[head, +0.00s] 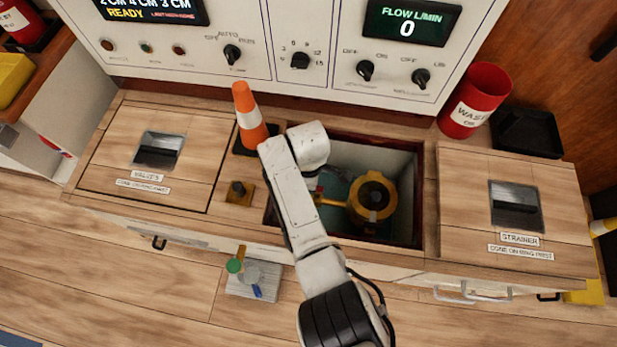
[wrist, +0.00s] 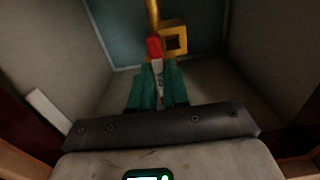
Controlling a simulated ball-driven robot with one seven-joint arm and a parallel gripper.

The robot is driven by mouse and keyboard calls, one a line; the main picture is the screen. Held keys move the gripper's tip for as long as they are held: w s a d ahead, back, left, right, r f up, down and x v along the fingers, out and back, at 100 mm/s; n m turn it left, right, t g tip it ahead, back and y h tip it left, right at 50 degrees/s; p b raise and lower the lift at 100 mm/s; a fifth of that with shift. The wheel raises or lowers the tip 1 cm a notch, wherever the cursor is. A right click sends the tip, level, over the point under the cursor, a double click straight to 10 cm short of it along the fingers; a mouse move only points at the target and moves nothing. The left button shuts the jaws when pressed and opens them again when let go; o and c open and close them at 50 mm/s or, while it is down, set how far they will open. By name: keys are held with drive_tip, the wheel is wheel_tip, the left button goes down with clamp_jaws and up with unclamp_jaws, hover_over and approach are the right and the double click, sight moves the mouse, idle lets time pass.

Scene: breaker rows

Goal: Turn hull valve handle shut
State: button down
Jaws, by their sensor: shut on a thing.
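The open well in the bench top holds a yellow round fitting (head: 372,198) with a yellow pipe at its left. In the wrist view, my gripper (wrist: 156,78) reaches down into the well with its two green fingers close together. They are shut on the valve handle (wrist: 154,48), whose red end shows just beyond the fingertips, with a pale part between the fingers. A yellow pipe rises behind the red end, beside a square yellow block (wrist: 173,39). In the head view my arm hides the handle and most of the gripper.
An orange cone (head: 249,115) stands at the well's back left corner. Closed hatches flank the well: the left hatch (head: 110,150) and the strainer hatch (head: 460,185). A red waste bin (head: 475,100) stands at back right. The panel's flow display (head: 408,22) reads 0.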

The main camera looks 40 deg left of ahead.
idle(0.4)
drive_tip(key=c, duration=1.1)
unclamp_jaws()
drive_tip(key=shift+r, duration=0.1)
wheel_tip(320, 180, up, 11)
drive_tip(key=p, duration=0.5)
drive_tip(key=shift+f, duration=0.2)
drive_tip(key=shift+r+p, duration=0.1)
drive_tip(key=shift+p, duration=0.2)
